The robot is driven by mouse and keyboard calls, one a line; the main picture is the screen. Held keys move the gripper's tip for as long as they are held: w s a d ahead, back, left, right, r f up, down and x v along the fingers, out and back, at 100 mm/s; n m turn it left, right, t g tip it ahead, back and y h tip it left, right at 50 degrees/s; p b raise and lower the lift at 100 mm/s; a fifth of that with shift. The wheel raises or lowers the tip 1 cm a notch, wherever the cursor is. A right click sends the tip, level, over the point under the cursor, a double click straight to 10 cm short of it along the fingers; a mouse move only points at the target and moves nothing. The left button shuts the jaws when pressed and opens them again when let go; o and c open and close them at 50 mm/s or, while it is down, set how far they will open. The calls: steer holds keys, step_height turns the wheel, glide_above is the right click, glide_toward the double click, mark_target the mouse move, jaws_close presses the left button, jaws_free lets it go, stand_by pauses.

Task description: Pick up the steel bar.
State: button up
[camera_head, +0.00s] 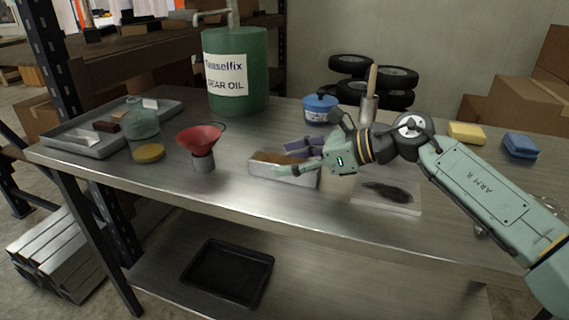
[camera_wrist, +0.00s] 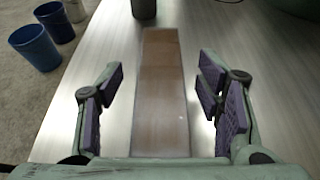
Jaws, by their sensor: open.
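The steel bar (camera_head: 265,172) lies on the metal workbench, with a bright silver side and a brownish top. In the wrist view the bar (camera_wrist: 163,95) runs lengthwise away from me, between my fingers. My gripper (camera_head: 290,159) is open, with its fingers over the bar at the bench's front middle. The bar's near end is hidden by the gripper body. I cannot tell the exact height of the fingertips above the bench.
A red funnel (camera_head: 200,139) on a grey base stands left of the bar. A glass jar (camera_head: 143,122), a grey tray (camera_head: 90,143) and a green drum (camera_head: 240,85) stand farther off. A blue pot (camera_head: 320,109) is behind. A clear sheet with a dark patch (camera_head: 388,194) lies right.

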steer(key=shift+x, duration=0.85)
steer(key=shift+c, duration=0.2)
jaws_close()
steer(key=shift+w+r, duration=0.1)
steer(key=shift+r, duration=0.15)
